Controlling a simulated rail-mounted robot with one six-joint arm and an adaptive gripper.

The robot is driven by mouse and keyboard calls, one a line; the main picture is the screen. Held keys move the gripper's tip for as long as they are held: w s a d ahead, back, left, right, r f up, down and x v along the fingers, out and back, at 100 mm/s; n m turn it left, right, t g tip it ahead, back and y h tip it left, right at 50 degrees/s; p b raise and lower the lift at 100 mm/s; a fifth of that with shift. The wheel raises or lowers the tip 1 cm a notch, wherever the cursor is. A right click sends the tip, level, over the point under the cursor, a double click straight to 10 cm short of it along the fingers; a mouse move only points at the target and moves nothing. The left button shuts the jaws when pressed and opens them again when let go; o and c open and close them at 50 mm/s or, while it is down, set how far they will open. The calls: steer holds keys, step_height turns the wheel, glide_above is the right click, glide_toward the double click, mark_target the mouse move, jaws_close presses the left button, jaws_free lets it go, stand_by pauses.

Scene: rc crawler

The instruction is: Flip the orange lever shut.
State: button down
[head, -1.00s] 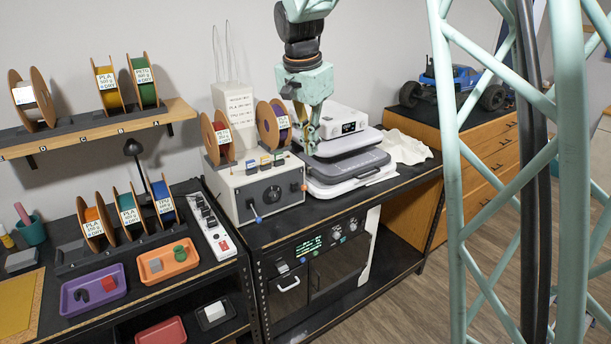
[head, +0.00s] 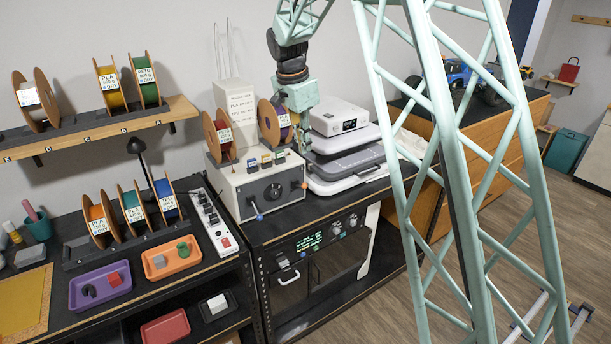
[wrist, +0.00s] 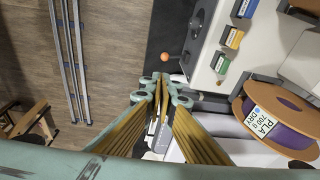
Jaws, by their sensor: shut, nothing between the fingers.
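The control box (head: 232,196) stands on the dark bench, with a dark dial on its front. The orange lever's round knob (wrist: 165,58) shows in the wrist view, sticking out from the box front past my fingertips. In the head view the lever (head: 303,184) is small, at the right of the box front. Another lever with a blue knob (head: 259,216) is at the left of the dial. My gripper (wrist: 160,80) is shut and empty, beside the box's right end and apart from the orange knob. In the head view my gripper (head: 302,146) hangs beside the purple spool.
The purple spool (wrist: 275,118) is close to the right of my gripper in the wrist view. White and grey machines (head: 345,160) stand right of the box. Several small coloured blocks (wrist: 233,38) stand on the box top. Open floor lies in front of the bench.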

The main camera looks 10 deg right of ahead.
steer(key=shift+w+f, duration=0.1)
steer(key=shift+f, duration=0.1)
stand_by(0.4)
glide_above(306, 184)
steer(key=f, duration=1.1)
steer(key=shift+s+f+p, duration=0.2)
steer(key=shift+f+p, duration=0.05)
steer(key=shift+p, duration=0.05)
steer(key=shift+w+a+f, duration=0.15)
steer(key=shift+a+f, duration=0.05)
steer(key=shift+f, duration=0.7)
steer(key=shift+f+b, duration=0.2)
steer(key=shift+b, duration=0.3)
